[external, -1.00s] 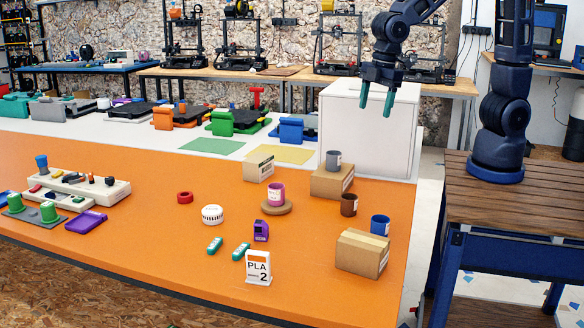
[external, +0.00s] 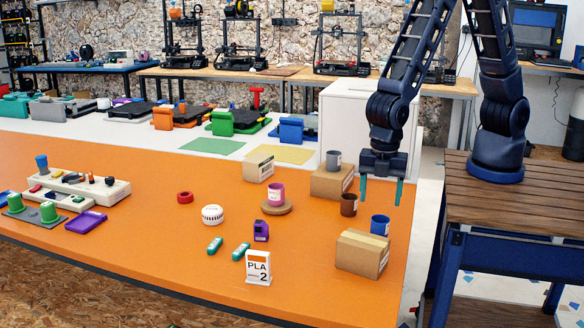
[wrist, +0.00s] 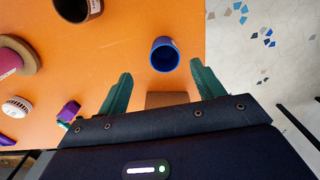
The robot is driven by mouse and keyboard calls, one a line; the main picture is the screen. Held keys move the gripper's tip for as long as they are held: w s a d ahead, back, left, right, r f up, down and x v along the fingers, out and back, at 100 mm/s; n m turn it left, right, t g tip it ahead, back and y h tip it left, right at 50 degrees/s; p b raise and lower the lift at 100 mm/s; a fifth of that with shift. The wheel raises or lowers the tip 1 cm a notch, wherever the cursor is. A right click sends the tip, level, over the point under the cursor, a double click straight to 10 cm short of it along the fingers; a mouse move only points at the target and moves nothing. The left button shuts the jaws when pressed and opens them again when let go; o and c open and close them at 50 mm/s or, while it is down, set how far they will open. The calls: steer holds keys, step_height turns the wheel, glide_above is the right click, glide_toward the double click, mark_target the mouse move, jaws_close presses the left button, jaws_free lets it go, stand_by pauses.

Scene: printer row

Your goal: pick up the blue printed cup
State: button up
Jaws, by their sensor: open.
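The blue printed cup (external: 380,226) stands upright on the orange table behind the cardboard box near the right edge. It carries a pale label. In the wrist view the blue cup (wrist: 165,54) shows from above, with its open top visible, beyond the fingertips and nearer the right finger. My gripper (external: 381,192) is open and empty, pointing down above the table, over the area of the blue cup and the brown cup. Its two green fingers (wrist: 158,80) also show in the wrist view, spread apart.
A brown cup (external: 349,205) stands just left of the blue cup. A taped cardboard box (external: 361,255) stands in front of it. A grey cup (external: 333,160) sits on another box (external: 331,183). The table's right edge is close.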

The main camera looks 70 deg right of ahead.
mark_target(380, 229)
step_height(380, 229, down, 3)
steer(key=shift+f, duration=0.15)
steer(key=shift+s+a+f, duration=0.15)
steer(key=shift+s+f, duration=0.05)
steer(key=shift+f, duration=1.1)
steer(key=shift+s+a+f, duration=0.1)
steer(key=shift+s+f, duration=0.05)
steer(key=shift+f, duration=1.15)
steer(key=c, duration=1)
steer(key=shift+r, duration=0.1)
steer(key=shift+c, duration=0.2)
